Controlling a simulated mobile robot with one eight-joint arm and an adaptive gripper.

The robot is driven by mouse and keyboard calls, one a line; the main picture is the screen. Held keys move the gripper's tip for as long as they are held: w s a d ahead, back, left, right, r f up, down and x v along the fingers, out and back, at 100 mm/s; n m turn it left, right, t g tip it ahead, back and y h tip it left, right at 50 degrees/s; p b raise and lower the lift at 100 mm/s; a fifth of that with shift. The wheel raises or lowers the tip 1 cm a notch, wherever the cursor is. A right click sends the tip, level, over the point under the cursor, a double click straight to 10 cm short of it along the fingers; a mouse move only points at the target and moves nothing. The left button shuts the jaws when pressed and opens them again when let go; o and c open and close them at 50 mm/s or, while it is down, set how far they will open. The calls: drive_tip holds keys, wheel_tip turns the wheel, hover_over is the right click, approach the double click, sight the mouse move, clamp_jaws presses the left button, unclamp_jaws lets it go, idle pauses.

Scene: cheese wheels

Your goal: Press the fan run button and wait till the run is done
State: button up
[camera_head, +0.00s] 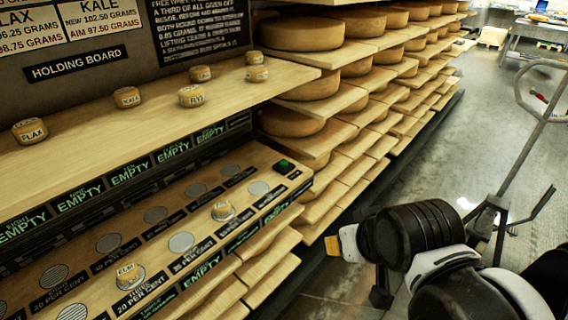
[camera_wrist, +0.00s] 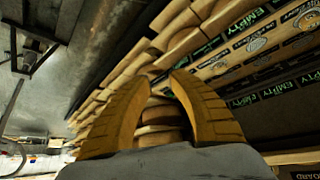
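The green button (camera_head: 284,166), which I take for the fan run button, sits on a dark plate at the far right end of the wooden fan panel (camera_head: 262,158) in the head view. My gripper (camera_head: 335,243) shows at the lower right of the head view, beyond the panel's right end and apart from the button. In the wrist view my gripper (camera_wrist: 161,58) has its two yellow fingers spread, with nothing between them. I cannot make out the button in the wrist view. Small cheese wheels sit on the panel, one labelled ELM or similar (camera_head: 130,277) and another (camera_head: 223,211).
The holding board shelf (camera_head: 120,125) above the panel carries several small labelled wheels, one marked FLAX (camera_head: 30,131). Racks of large cheese wheels (camera_head: 302,32) run back along the wall. A metal trolley handle (camera_head: 541,120) stands at the right. The aisle floor (camera_head: 455,150) is mostly open.

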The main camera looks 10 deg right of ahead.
clamp_jaws()
idle(1.0)
